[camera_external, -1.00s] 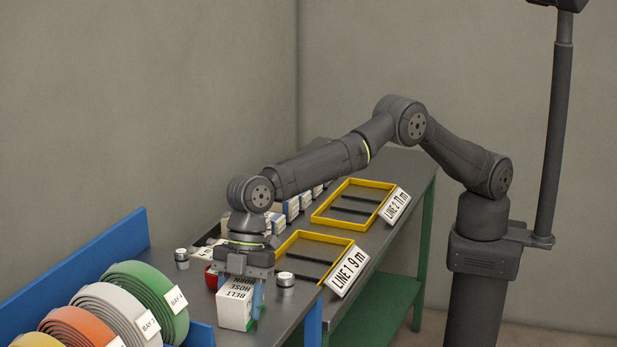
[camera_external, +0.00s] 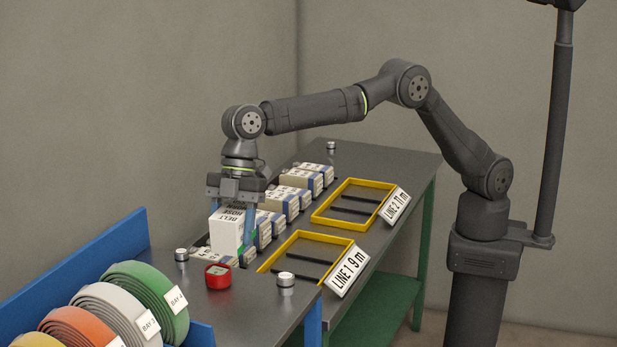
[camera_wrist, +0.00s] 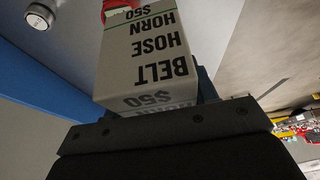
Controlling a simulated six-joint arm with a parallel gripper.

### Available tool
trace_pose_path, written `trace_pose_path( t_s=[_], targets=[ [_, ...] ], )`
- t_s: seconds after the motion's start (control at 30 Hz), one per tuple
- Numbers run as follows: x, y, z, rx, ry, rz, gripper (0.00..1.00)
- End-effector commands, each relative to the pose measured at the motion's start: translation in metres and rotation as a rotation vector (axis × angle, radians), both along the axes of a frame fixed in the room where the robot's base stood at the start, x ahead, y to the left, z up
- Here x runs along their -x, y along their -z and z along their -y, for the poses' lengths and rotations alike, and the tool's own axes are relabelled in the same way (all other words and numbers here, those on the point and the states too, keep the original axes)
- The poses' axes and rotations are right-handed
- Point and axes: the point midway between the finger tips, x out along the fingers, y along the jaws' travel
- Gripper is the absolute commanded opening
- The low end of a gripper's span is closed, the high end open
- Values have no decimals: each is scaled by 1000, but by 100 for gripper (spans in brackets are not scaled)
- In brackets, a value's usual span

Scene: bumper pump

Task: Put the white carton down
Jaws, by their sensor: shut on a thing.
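The white carton (camera_external: 226,231) is held upright in my gripper (camera_external: 236,222), with blue fingers on its sides. It carries black lettering reading BELT HOSE HORN. In the wrist view the carton (camera_wrist: 145,60) fills the middle, its lettered face toward the camera. My gripper is shut on it. In the external view the carton is in front of the rows of small white-and-blue boxes on the dark table. I cannot tell whether its base touches anything.
Two yellow-framed trays (camera_external: 313,234) (camera_external: 386,184) lie to the right, with signs LINE 1 9 m (camera_external: 347,270) and LINE 2 (camera_external: 395,205). A red round device (camera_external: 218,276) and small metal cylinders (camera_external: 286,283) stand near the front. Coiled hoses (camera_external: 150,295) and a blue panel (camera_external: 90,262) are at left.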

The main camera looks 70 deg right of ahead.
Motion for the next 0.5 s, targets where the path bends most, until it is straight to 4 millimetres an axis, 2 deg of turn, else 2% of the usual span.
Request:
trace_pose_path(
  t_s=[0.33,0.43,0.5],
  targets=[
    [-8,-6,10,0,5,0,21],
    [-23,-4,20,0,30,0,21],
    [-41,-2,34,0,64,0,21]
  ],
)
